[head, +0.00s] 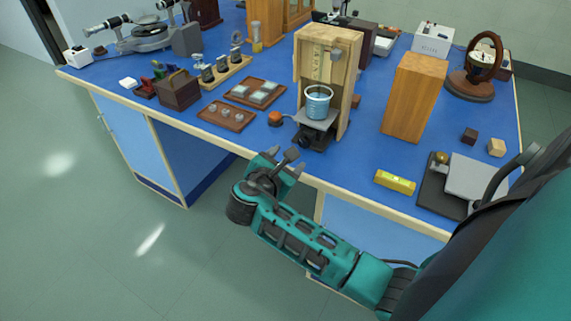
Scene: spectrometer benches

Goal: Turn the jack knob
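The lab jack (315,136) is a small black stand near the bench's front edge, with a grey top plate under a blue beaker (318,102). A dark knob (306,142) shows low on its front side. My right gripper (287,160) is just in front of the jack, at the bench's front edge. Its grey fingertips look spread apart. A dark knob-like piece shows between them, and I cannot tell whether it belongs to the jack or to the gripper. I see no contact with the jack. My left gripper is out of view.
A wooden frame (328,45) stands around the beaker, with a wooden block (414,97) to its right. An orange knob-like item (275,118) and wooden trays (227,116) lie to the left. A yellow level (395,182) lies near the front edge.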

